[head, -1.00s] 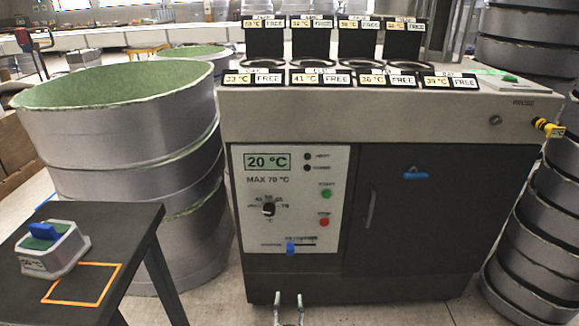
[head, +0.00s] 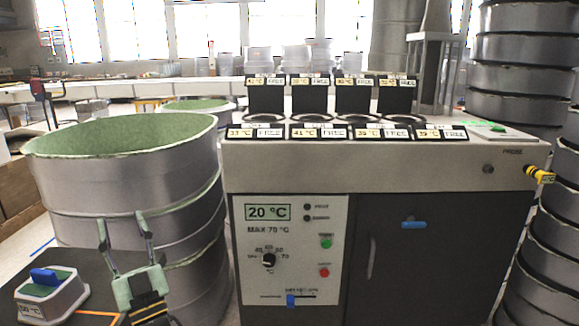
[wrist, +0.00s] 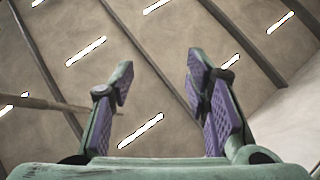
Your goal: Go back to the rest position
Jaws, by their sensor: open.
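My gripper (head: 124,222) is in the lower left of the head view, in front of the stacked round moulds and above the dark side table. Its two fingers point up and stand apart, with nothing between them. The wrist view also shows the open fingers (wrist: 158,85) with purple pads, empty, against a beige ceiling with beams and light strips.
A machine (head: 285,165) with a 20 °C display, knob and blue slider stands in the centre. Round moulds (head: 130,185) stack at left, others (head: 530,55) at right. A small block with a blue handle (head: 48,290) sits on the dark table (head: 100,262).

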